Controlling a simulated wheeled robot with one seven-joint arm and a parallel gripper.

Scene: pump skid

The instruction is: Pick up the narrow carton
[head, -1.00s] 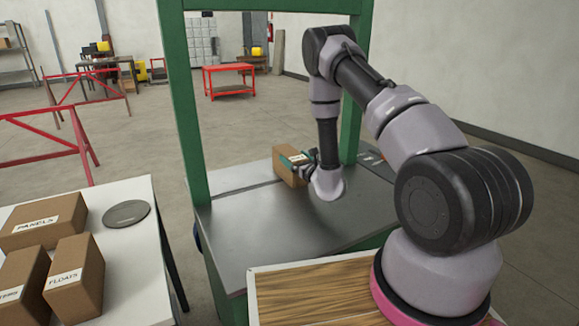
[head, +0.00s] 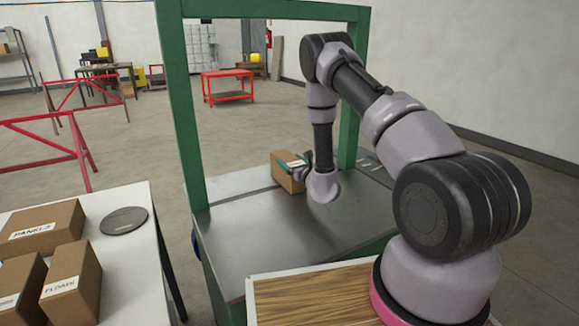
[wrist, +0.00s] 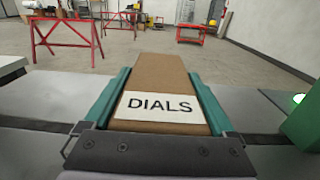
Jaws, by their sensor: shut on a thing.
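The narrow carton (head: 287,174) is a brown box on the grey metal top of the green-framed skid. In the wrist view the carton (wrist: 160,75) carries a white label reading DIALS. My gripper (head: 294,164) is shut on it, with one teal finger along each long side. The wrist view shows both fingers of my gripper (wrist: 163,100) against the carton's sides. The carton's underside is hidden, so I cannot tell whether it touches the metal top.
A white table (head: 142,262) at the left holds several brown cartons and a grey disc (head: 124,220). Green posts (head: 181,110) rise around the metal top (head: 270,235), whose front is clear. Red trestles (head: 60,150) stand on the floor behind.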

